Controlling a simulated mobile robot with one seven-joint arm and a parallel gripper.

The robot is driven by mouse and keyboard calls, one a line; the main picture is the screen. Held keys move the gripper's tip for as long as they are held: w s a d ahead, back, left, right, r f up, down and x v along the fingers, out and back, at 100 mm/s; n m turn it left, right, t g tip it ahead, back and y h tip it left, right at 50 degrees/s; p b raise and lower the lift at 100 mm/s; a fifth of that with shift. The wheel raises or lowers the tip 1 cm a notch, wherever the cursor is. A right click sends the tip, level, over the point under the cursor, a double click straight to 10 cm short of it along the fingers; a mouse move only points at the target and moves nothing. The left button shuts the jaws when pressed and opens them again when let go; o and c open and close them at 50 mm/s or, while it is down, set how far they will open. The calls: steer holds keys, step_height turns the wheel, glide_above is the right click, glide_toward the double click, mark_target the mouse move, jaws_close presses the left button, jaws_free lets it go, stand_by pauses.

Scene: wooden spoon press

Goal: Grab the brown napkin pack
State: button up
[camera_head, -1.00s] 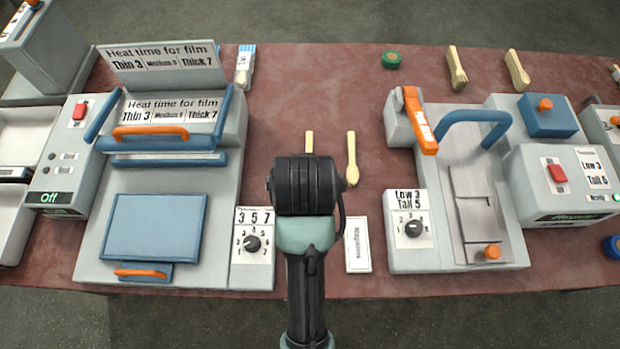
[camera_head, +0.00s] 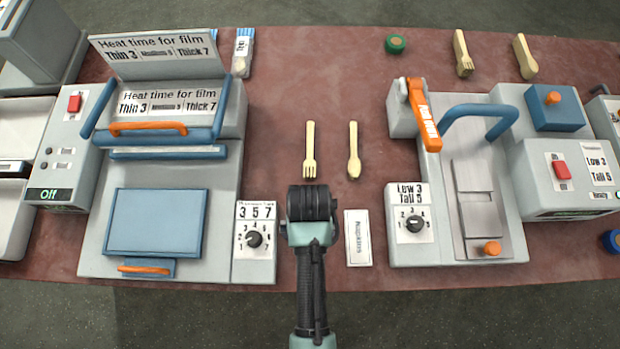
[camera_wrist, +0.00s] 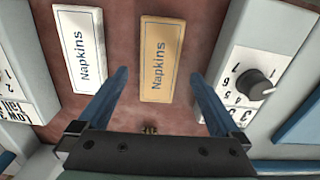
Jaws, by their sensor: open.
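The brown napkin pack (camera_wrist: 157,60) is a tan rectangular pack marked "Napkins", lying flat on the reddish table. It shows in the wrist view between the two blue fingers of my gripper (camera_wrist: 159,75), which is open and empty. The fingertips are spread to either side of the pack's near part; I cannot tell how far above it they are. In the head view my arm hides the brown pack and the fingertips.
A white napkin pack (camera_wrist: 80,48) lies beside the brown one; it also shows in the head view (camera_head: 358,238). A dial machine (camera_head: 254,240) stands left, another machine (camera_head: 413,223) right. A wooden fork (camera_head: 310,150) and wooden spoon (camera_head: 354,152) lie behind.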

steer(key=shift+f, duration=1.6)
steer(key=shift+c, duration=0.2)
steer(key=shift+r, duration=0.1)
steer(key=c, duration=1.3)
